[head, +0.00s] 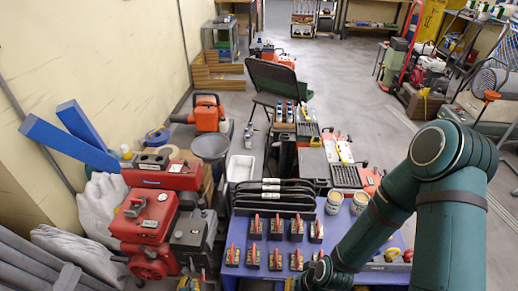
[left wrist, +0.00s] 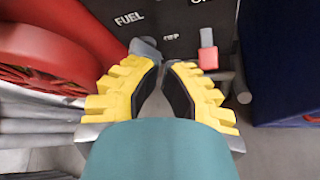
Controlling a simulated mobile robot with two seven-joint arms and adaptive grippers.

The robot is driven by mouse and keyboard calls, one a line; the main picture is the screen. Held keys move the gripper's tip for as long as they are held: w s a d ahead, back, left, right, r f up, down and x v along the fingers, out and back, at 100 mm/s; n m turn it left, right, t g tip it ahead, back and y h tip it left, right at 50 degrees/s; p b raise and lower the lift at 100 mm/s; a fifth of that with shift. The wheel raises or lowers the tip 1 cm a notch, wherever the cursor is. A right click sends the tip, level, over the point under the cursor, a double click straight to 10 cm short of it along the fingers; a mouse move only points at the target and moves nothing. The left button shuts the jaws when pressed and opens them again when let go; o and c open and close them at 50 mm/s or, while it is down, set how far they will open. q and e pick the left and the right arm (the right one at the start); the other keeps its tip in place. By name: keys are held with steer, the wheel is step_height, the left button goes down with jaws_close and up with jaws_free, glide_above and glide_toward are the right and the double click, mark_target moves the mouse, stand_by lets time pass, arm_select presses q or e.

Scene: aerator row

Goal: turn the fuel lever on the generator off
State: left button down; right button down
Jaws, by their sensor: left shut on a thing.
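The generator's dark panel (left wrist: 172,18) fills the top middle of the left wrist view, with the word FUEL at its left. My left gripper (left wrist: 163,62) has its yellow fingers close together just below that word. A small grey piece (left wrist: 146,46), which looks like the fuel lever, is at the fingertips; the fingers hide most of it. A red-tipped part (left wrist: 208,57) stands right of the fingers, apart from them. In the head view a grey machine (head: 192,238), apparently the generator, stands left of the blue table. My right gripper is not clearly visible.
A red round housing (left wrist: 50,58) lies close left of my left gripper. A dark blue side (left wrist: 285,65) is close on the right. The blue table (head: 258,272) carries several red-handled black blocks and tins. Red machines (head: 148,217) crowd the left.

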mark_target(185, 265)
arm_select(q)
steer(key=shift+w+d, duration=0.15)
steer(key=shift+w, duration=1.9)
steer(key=shift+a+f, duration=0.4)
steer(key=shift+a, duration=0.1)
steer(key=shift+a+r, duration=0.45)
steer(key=shift+w+a+r, duration=0.1)
steer(key=shift+a+r, duration=0.1)
steer(key=shift+a, duration=0.4)
stand_by(0.4)
steer(key=shift+r, duration=0.15)
steer(key=shift+r, duration=0.25)
steer(key=s, duration=0.6)
steer(key=shift+a, duration=0.15)
